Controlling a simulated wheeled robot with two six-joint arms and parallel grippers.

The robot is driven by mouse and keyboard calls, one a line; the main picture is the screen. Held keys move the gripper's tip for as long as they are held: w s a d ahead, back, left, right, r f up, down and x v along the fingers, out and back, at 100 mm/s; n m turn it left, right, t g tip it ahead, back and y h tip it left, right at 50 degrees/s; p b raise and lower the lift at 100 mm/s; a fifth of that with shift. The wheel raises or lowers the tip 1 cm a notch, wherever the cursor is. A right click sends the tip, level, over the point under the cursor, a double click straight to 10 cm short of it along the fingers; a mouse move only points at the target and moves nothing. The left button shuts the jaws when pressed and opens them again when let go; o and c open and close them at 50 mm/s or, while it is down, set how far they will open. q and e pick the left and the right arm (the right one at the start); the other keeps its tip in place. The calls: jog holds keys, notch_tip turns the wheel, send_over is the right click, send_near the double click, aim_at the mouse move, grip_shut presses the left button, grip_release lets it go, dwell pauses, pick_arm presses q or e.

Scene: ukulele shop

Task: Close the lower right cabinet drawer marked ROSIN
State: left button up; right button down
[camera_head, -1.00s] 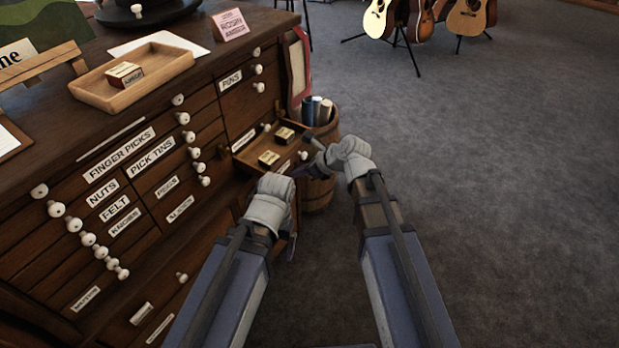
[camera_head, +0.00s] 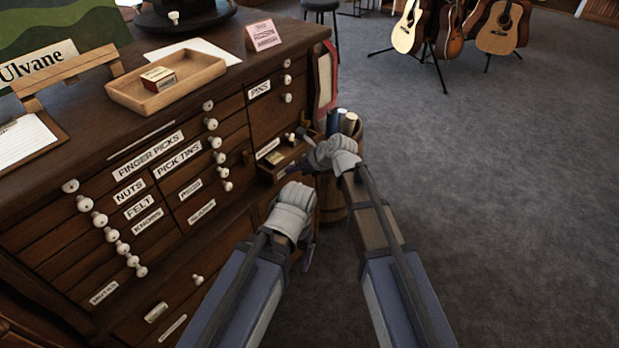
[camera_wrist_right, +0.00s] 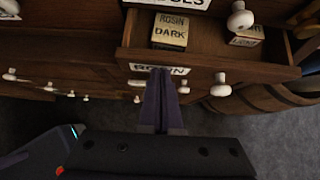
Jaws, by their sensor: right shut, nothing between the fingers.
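The ROSIN drawer (camera_wrist_right: 195,60) is partly open in the right wrist view, with small boxes inside, one a box marked ROSIN DARK (camera_wrist_right: 170,30). Its front carries a ROSIN label (camera_wrist_right: 146,69) and a white knob (camera_wrist_right: 220,86). In the head view the drawer (camera_head: 266,172) juts from the right side of the cabinet. My right gripper (camera_wrist_right: 158,76) is shut and empty, its tips at the drawer's front by the label; I cannot tell if they touch. It also shows in the head view (camera_head: 303,135). My left gripper (camera_head: 306,262) hangs lower, its fingers mostly hidden by its wrist.
The wooden cabinet (camera_head: 62,240) fills the left, with several shut drawers. A barrel (camera_head: 333,205) holding rolls stands just right of the open drawer. A tray (camera_head: 190,80) is on the counter. Guitars (camera_head: 505,28) stand at the back. Carpet on the right is clear.

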aim_at(285, 164)
jog(key=w+a, duration=0.1)
jog(key=a, duration=0.1)
jog(key=w+a, duration=0.1)
jog(key=a, duration=0.1)
jog(key=w+a, duration=0.1)
jog(key=w, duration=0.1)
jog(key=shift+w+a, duration=0.1)
jog(key=shift+a, duration=0.3)
jog(key=shift+w+a+r, duration=0.1)
jog(key=shift+s+d, duration=0.3)
jog(key=shift+d, duration=0.05)
jog(key=s+d, duration=0.2)
jog(key=shift+d, duration=0.35)
jog(key=p+v, duration=0.7)
jog(key=v, duration=0.3)
jog(key=shift+d, duration=0.2)
